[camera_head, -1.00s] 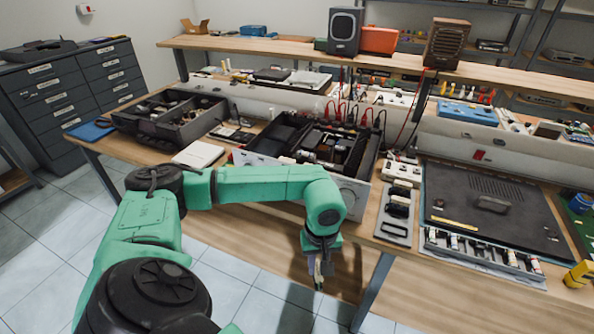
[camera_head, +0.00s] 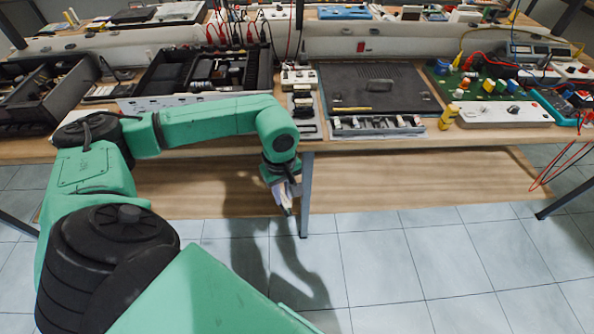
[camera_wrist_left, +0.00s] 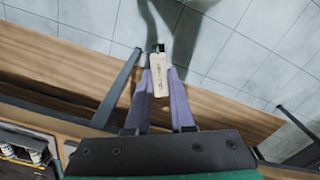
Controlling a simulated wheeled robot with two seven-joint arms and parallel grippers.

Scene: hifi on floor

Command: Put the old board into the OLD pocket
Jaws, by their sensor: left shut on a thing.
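My left gripper (camera_head: 284,198) hangs in front of the bench edge, below the top, above the floor. In the left wrist view its two fingers (camera_wrist_left: 159,88) are closed on a small piece with a cream, written-on face and a dark green end, which I take as the old board (camera_wrist_left: 159,76). The writing is too small to read. In the head view the held piece is small and partly hidden by the fingers. I cannot make out a pocket marked OLD in either view. My right gripper is not in view.
An open hi-fi chassis (camera_head: 178,102) stands on the bench, behind my left forearm. To its right are a grey tray (camera_head: 304,128), a black cover panel (camera_head: 413,100) and a slotted rack (camera_head: 345,132). A bench leg (camera_head: 305,180) is close beside the gripper. The floor in front is clear.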

